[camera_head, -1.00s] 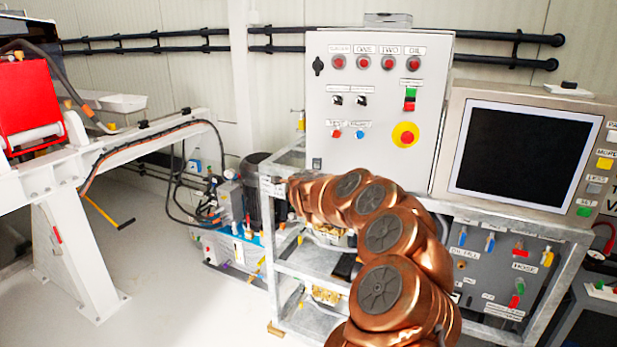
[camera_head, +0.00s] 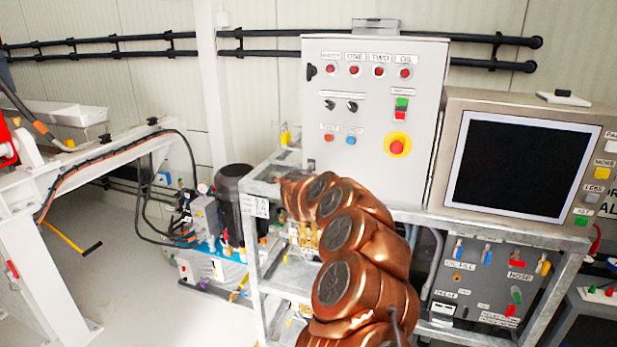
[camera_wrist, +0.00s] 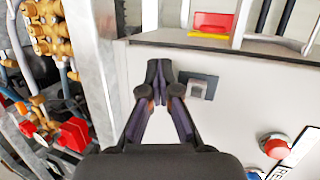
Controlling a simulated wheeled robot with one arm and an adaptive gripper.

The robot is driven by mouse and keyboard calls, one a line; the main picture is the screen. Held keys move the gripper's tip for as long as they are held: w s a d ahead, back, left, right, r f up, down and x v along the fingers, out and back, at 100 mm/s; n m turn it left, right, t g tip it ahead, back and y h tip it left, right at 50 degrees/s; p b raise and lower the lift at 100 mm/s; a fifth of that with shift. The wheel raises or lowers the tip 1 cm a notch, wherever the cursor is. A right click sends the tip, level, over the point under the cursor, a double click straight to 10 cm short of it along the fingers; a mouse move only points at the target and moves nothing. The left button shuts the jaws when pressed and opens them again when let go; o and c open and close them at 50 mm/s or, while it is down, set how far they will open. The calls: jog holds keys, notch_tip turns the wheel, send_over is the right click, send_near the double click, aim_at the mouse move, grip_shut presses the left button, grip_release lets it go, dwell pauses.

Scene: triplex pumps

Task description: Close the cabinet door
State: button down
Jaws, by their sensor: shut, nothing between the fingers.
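The cabinet door (camera_head: 372,120) is the pale grey front of the control cabinet, with lamps, switches and a red-on-yellow stop button. It looks flush or nearly flush with the cabinet; a small gap cannot be ruled out. In the wrist view the door (camera_wrist: 235,120) fills the right part, with a metal lock (camera_wrist: 198,88) near its edge. My gripper (camera_wrist: 160,72) has its dark fingers together and empty, over the door's edge beside the lock. Whether the fingertips touch the door is unclear. In the head view, my arm reaches toward the door's lower left corner; the fingers cannot be made out.
A metal frame (camera_head: 258,265) stands below the cabinet, with brass fittings (camera_wrist: 48,28) beside my gripper. A monitor (camera_head: 520,165) stands to the right. A pump unit (camera_head: 205,225) and a white beam (camera_head: 100,165) stand to the left. Bare floor lies between them.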

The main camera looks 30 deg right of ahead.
jog(key=shift+w+d+r, duration=0.1)
jog(key=shift+d+r, duration=0.1)
jog(key=shift+f, duration=0.1)
dwell(0.4)
